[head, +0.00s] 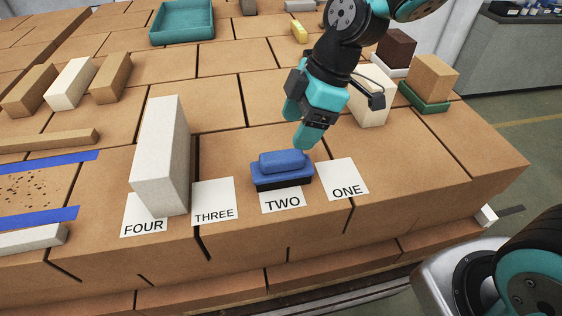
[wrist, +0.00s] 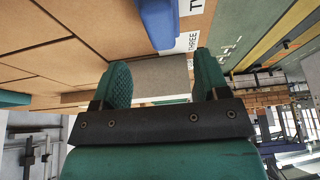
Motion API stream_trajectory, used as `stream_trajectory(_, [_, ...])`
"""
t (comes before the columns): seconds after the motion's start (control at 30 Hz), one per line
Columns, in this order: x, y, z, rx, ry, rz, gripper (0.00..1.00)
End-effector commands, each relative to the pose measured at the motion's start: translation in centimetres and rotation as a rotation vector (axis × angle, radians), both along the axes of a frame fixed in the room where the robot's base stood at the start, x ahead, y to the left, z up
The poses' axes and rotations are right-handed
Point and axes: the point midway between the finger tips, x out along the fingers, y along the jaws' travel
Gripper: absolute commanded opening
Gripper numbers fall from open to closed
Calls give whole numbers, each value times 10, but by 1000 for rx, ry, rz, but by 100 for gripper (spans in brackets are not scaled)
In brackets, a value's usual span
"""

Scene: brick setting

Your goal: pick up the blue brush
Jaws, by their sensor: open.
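The blue brush (head: 283,168) lies on the brick surface behind the TWO card (head: 282,200), blue handle up and dark bristles down. In the wrist view part of the brush (wrist: 160,20) shows at the top edge, outside the space between the fingers. My gripper (head: 301,122) is open and empty, above and slightly right of and behind the brush, apart from it. In the wrist view my gripper's two teal fingers (wrist: 163,75) stand apart, with a pale block beyond them.
A tall white block (head: 161,155) stands on the FOUR card (head: 143,222), left of the brush. The THREE card (head: 214,202) and ONE card (head: 347,180) lie bare. A cream block (head: 371,98) stands behind my gripper. A teal tray (head: 182,22) is at the back.

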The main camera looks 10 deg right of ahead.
Motion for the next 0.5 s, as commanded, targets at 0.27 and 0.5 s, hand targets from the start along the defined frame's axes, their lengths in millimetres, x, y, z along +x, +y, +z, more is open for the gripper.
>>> stream_trajectory(0.27, [0, 11, -27, 0, 1, -1, 68])
stream_trajectory(0.5, [-2, 21, -49, -3, 5, 0, 68])
